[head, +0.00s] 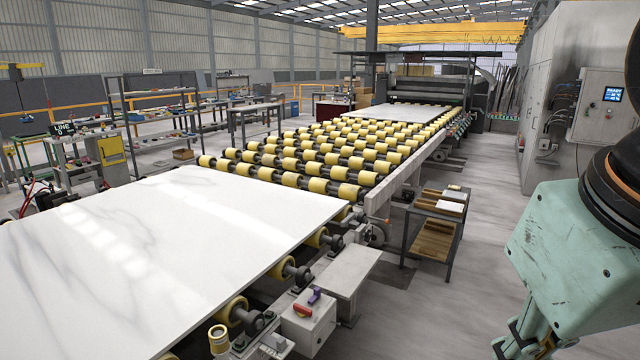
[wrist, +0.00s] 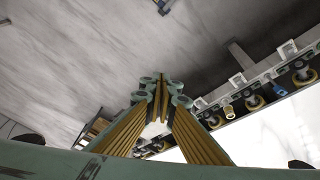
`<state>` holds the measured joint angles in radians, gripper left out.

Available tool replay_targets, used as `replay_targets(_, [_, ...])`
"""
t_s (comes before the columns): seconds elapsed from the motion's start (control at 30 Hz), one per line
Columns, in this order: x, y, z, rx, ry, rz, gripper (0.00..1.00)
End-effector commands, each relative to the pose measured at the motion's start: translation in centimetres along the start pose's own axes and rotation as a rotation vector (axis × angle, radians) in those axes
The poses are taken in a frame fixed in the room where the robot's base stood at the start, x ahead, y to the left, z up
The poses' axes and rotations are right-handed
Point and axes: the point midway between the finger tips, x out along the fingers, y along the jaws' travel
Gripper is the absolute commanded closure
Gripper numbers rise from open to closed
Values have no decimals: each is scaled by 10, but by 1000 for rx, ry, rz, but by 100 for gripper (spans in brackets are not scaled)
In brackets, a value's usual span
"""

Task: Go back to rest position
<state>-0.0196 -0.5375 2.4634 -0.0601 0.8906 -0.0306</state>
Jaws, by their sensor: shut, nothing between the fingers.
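My gripper (wrist: 162,88) shows in the wrist view, its two fingers with yellow-brown ribbed inner pads meeting at the tips. It is shut and empty, over grey floor beside the conveyor. In the head view my mint-green arm fills the right edge, and the fingertips are out of the picture. A white marble slab (head: 150,260) lies flat on the near conveyor, left of my arm and apart from it. It also shows at the lower right of the wrist view (wrist: 285,130).
A yellow-roller conveyor (head: 310,165) runs back to a machine (head: 425,75) with a second slab (head: 400,112) before it. A small cart (head: 432,240) stands between conveyor and arm. A control box (head: 308,320) with a red switch sits at the conveyor's side. Floor (head: 455,320) beside the cart is clear.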

Motion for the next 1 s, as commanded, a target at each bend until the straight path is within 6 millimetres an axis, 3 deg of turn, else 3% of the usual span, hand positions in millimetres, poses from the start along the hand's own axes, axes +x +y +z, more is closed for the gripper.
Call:
replay_targets(0.3, [-4, -11, 26, 82, 17, -36, 100])
replay_targets(1.0, [-4, -12, 27, 86, 18, -39, 100])
